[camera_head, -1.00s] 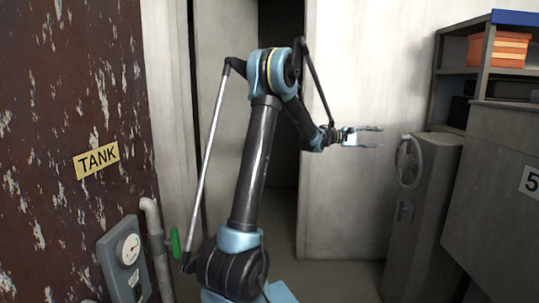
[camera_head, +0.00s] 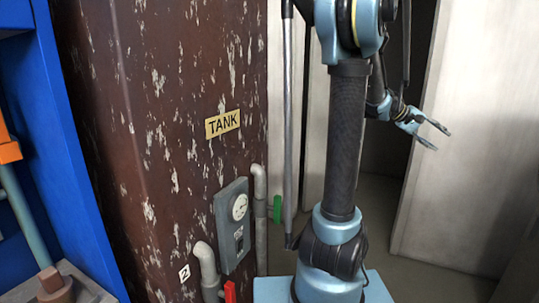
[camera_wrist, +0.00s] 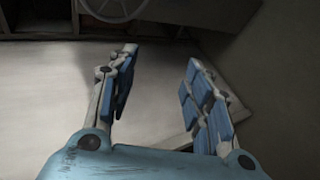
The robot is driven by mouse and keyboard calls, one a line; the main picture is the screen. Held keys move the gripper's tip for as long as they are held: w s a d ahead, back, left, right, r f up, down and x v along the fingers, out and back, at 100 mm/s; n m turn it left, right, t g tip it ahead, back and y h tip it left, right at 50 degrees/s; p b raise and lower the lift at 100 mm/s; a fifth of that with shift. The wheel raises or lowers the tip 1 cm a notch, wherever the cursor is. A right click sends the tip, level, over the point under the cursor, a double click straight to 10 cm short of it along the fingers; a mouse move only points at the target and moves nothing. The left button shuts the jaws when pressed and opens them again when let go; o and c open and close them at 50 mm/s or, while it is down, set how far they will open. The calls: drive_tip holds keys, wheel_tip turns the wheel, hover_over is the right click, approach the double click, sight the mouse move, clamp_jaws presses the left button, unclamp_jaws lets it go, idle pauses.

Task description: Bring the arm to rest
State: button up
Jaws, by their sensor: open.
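My gripper (camera_head: 437,139) is at the right in the head view, at the end of my folded arm, with its fingers apart and nothing between them. In the wrist view my gripper (camera_wrist: 158,80) shows its two blue-padded fingers spread wide over a pale floor. It touches nothing that I can see. My arm stands upright from its blue base, with the upper joint cut off by the top edge of the head view.
A rusty brown tank (camera_head: 165,130) with a TANK label (camera_head: 222,123) stands left of my arm. A gauge box (camera_head: 233,225), a green valve handle (camera_head: 277,209) and a red handle (camera_head: 230,291) are low beside it. A handwheel (camera_wrist: 113,6) shows in the wrist view.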

drive_tip(key=s+a+f+n+t+y, duration=0.1)
drive_tip(key=s+a+f+y, duration=0.3)
drive_tip(key=a, duration=1.1)
drive_tip(key=s+a+f+n+t+y, duration=0.1)
drive_tip(key=s+a+f+y, duration=0.3)
drive_tip(key=a+f, duration=0.6)
drive_tip(key=s+a+f+n+t+y, duration=0.1)
drive_tip(key=s+a+f, duration=0.6)
drive_tip(key=a, duration=1.5)
drive_tip(key=t+y, duration=0.1)
drive_tip(key=y, duration=0.1)
drive_tip(key=shift+s+a+f+t+y, duration=0.25)
drive_tip(key=shift+f+t+y, duration=0.05)
drive_tip(key=shift+y, duration=0.1)
drive_tip(key=shift+c, duration=1.5)
